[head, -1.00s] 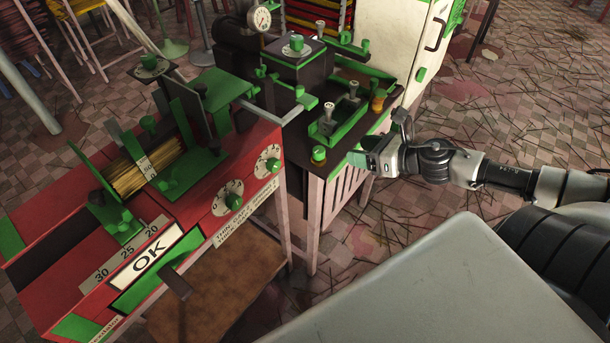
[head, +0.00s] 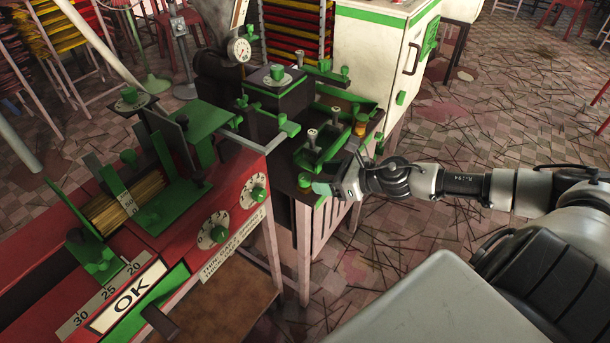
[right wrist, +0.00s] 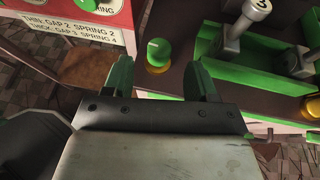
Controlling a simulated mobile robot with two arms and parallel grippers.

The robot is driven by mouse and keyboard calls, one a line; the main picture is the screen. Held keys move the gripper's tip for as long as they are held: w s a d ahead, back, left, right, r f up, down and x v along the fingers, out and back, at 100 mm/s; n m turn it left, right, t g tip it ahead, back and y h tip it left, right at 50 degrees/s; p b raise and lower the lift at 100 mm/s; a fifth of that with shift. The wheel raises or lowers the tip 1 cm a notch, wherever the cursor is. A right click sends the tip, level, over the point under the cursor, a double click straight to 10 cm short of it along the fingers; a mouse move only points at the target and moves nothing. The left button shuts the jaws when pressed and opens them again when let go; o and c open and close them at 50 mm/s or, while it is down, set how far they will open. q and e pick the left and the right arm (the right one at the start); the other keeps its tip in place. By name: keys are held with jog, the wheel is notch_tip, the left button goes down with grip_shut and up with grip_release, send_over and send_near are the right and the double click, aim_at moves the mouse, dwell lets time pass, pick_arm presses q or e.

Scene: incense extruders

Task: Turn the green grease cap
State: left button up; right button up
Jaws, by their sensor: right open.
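The green grease cap (head: 305,181) is a small round knob at the near corner of the dark bench top. In the right wrist view the cap (right wrist: 158,48) has a green top over a yellow, brass-like base. My right gripper (head: 322,187) is close beside it on the right in the head view. In the right wrist view my right gripper (right wrist: 161,72) is open, and the cap shows in line with the gap between its green fingertips. I cannot tell whether the fingers touch it. My left gripper is not in view.
A green tray (head: 322,150) with upright metal plungers stands just behind the cap. An amber jar (head: 360,125) is to its right. The red machine (head: 235,180) with dials is at the left. A white cabinet (head: 375,50) stands behind.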

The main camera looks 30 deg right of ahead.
aim_at(307, 177)
jog(key=shift+w+a, duration=0.2)
jog(key=shift+w, duration=0.15)
jog(key=shift+p+x, duration=0.55)
jog(key=shift+x, duration=0.3)
jog(key=shift+p+x, duration=0.35)
jog(key=shift+x, duration=0.9)
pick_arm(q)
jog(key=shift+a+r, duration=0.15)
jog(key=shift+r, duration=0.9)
pick_arm(e)
jog(key=shift+w+a+f, duration=0.2)
jog(key=shift+w+f, duration=0.1)
jog(key=shift+f, duration=0.05)
jog(key=shift+c, duration=0.4)
